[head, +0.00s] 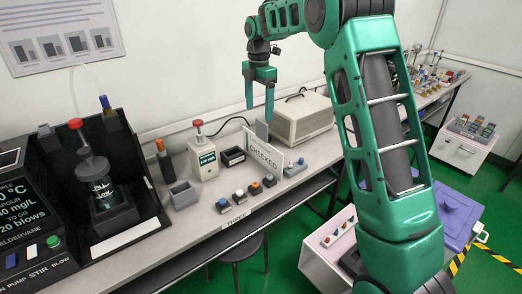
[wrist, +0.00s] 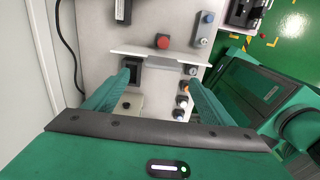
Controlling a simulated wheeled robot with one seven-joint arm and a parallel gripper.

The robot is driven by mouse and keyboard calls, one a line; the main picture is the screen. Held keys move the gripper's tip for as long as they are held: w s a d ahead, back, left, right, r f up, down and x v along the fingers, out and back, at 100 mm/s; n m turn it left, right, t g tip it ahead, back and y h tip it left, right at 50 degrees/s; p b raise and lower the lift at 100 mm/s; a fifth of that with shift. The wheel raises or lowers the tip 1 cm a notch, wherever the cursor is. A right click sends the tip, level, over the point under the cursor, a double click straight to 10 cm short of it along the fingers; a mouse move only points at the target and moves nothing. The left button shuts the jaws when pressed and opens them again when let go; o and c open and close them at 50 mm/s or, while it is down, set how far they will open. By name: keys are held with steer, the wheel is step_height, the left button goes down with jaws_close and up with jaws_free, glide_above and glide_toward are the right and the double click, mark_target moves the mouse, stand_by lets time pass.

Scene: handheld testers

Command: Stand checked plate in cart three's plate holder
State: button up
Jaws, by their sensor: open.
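The checked plate (head: 264,157) is a white sheet lettered CHECKED with a grey tab on top. It stands upright on the bench. My gripper (head: 259,111) is open and points down just above the tab, apparently apart from it. In the wrist view the plate (wrist: 148,55) shows nearly edge-on, beyond my open gripper (wrist: 161,78). The grey tab (wrist: 165,66) lies between the fingers' lines, and nothing is held. A white cart (head: 318,258) stands below the bench at the lower middle, partly hidden by my arm. I cannot make out its number or a plate holder.
The bench edge is labelled THREE (head: 237,221). Several button blocks (head: 239,195) stand before the plate, a cream instrument box (head: 301,118) behind it, and a white tester (head: 204,157) to its left. Another white cart (head: 458,151) and a purple-lidded bin (head: 455,208) stand at right.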

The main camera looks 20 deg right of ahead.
mark_target(261, 121)
steer(key=shift+d+f, duration=0.15)
steer(key=shift+f, duration=1.1)
steer(key=shift+d+f, duration=0.2)
steer(key=shift+f, duration=1.1)
steer(key=shift+d+f, duration=0.15)
steer(key=shift+f, duration=1.1)
steer(key=shift+c, duration=0.7)
steer(key=c, duration=1.6)
steer(key=shift+r, duration=0.1)
